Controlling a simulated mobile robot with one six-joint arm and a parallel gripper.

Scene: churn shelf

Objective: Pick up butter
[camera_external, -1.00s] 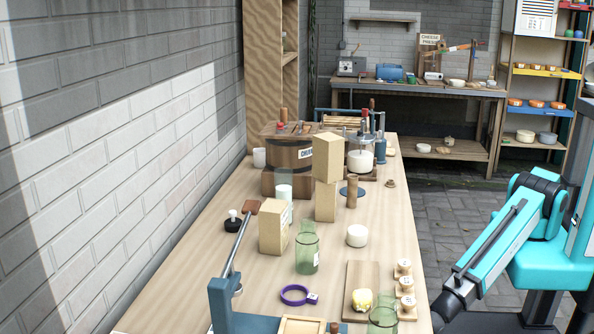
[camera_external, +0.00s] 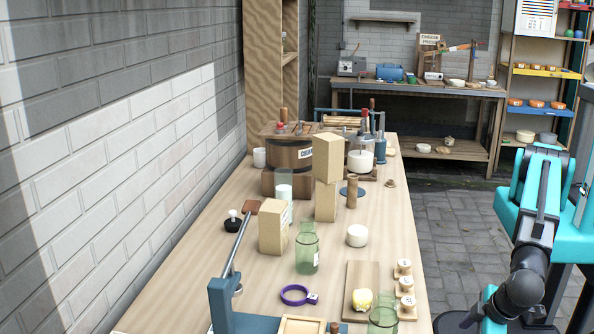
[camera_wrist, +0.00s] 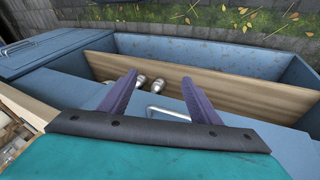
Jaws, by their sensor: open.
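The butter (camera_external: 362,299) is a small pale yellow lump on a wooden board (camera_external: 362,275) near the front right of the long table. My gripper (camera_wrist: 152,92) shows in the wrist view with two purple fingers apart and nothing between them. It is over a blue open box (camera_wrist: 215,64), away from the butter. The butter does not show in the wrist view. In the external view my arm is at the right, off the table's right side, and the gripper's fingers cannot be made out.
A green glass jar (camera_external: 383,320) stands just in front of the butter. Several small round wooden pieces (camera_external: 405,284) line the board's right side. A second green jar (camera_external: 307,253), a purple ring (camera_external: 295,294) and wooden blocks (camera_external: 274,228) stand to the left. A white cylinder (camera_external: 357,236) stands behind the board.

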